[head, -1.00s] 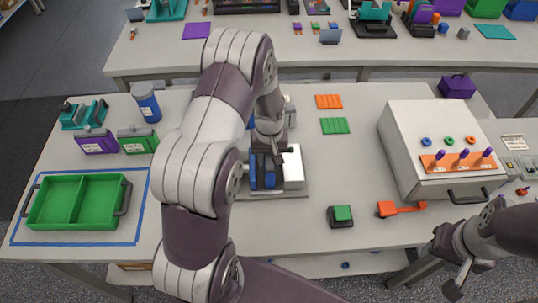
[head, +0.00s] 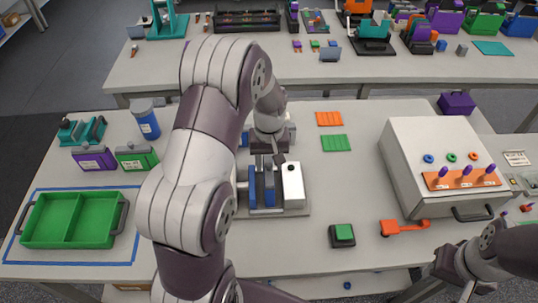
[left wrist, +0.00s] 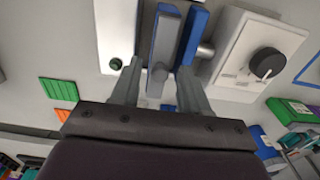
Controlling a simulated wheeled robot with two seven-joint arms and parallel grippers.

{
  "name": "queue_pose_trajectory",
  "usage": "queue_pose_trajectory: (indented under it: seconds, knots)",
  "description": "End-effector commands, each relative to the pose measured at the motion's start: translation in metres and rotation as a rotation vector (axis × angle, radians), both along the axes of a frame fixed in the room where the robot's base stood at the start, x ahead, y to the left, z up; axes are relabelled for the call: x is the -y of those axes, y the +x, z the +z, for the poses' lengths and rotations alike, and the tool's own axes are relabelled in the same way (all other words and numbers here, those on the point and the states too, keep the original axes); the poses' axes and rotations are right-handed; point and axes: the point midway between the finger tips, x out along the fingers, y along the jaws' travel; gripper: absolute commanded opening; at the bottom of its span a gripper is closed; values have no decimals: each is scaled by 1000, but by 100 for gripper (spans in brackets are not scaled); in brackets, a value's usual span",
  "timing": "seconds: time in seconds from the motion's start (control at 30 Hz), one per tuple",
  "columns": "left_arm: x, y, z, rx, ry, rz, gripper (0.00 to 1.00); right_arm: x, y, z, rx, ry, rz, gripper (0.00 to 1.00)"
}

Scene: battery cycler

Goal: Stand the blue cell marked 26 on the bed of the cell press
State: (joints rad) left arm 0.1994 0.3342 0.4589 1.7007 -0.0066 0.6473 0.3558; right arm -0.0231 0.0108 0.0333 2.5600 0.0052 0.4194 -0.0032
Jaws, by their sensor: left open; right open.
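The cell press (head: 300,212) stands in the middle of the near table, with a light base and a white block. A grey-topped blue block (left wrist: 163,48), apparently the blue cell, stands upright on it beside the press's blue plate (left wrist: 196,34); both also show in the head view. Its number cannot be read, and my arm hides part of the press. My left gripper (head: 271,157) is open just above the press; in the left wrist view its fingers (left wrist: 158,88) are on either side of the block, contact unclear. My right gripper (head: 452,283) is open and empty at lower right.
A white cabinet (head: 425,150) stands right, with an orange tool (head: 403,228) and green button box (head: 342,235) nearby. At left are a green tray (head: 122,215), purple cell (head: 93,158), green cell (head: 136,157) and blue jar (head: 147,122).

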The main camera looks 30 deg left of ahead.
Motion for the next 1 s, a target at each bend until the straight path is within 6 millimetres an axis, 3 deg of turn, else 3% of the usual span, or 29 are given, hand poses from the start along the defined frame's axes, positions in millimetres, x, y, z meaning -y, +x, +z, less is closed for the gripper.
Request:
queue_pose_trajectory:
  seconds: [0.13,0.33,0.5,0.67,0.77,1.0]
  knots:
    - [0,0,32,3,1,0,45,0,0,-9,0,0,0,43]
    - [10,-10,54,7,1,-50,45,0,0,-10,0,0,0,43]
    - [57,-73,58,67,11,-332,45,0,0,-10,0,0,0,43]
    - [79,-126,53,110,23,-534,45,0,0,-10,0,0,0,43]
    - [82,-137,52,119,26,-574,45,0,0,-10,0,0,0,43]
    - [82,-137,51,117,26,-573,45,0,0,-10,0,0,0,43]
